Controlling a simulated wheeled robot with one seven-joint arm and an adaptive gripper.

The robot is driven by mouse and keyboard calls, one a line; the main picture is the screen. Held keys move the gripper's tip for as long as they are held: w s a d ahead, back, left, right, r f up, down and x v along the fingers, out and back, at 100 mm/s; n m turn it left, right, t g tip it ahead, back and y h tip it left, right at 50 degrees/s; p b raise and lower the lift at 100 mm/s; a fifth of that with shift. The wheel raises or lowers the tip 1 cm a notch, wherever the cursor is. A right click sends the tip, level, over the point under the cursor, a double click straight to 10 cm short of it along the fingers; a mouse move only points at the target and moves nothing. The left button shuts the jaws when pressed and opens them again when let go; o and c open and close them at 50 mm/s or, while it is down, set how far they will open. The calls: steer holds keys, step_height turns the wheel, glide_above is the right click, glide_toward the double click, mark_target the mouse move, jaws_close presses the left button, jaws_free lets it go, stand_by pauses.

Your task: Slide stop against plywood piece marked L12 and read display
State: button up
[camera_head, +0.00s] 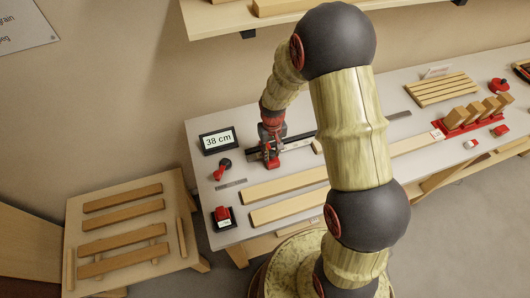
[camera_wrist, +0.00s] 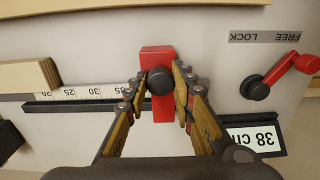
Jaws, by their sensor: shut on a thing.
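The red stop (camera_wrist: 157,112) with a black round knob (camera_wrist: 160,82) sits at the ruler rail (camera_wrist: 80,105). My gripper (camera_wrist: 160,86) is shut on the knob, one finger each side. In the head view my gripper (camera_head: 271,140) is at the red stop (camera_head: 273,161). A light plywood piece (camera_wrist: 28,76) lies along the ruler in the wrist view, with a clear gap between it and the stop; no L12 mark is legible on it. The display (camera_head: 217,140) reads 38 cm; it also shows upside down in the wrist view (camera_wrist: 250,138).
A red lever (camera_wrist: 290,70) beside a FREE/LOCK plate (camera_wrist: 265,36) points toward the FREE side. Long wood strips (camera_head: 285,183) lie on the white bench (camera_head: 240,225) in front of the rail. A red holder with wood blocks (camera_head: 470,118) is at right. A wooden stand (camera_head: 125,230) is at left.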

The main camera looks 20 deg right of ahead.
steer(key=shift+d, duration=2.75)
steer(key=shift+d, duration=3.55)
steer(key=shift+d, duration=1.95)
steer(key=o, duration=0.9)
steer(key=shift+r, duration=0.1)
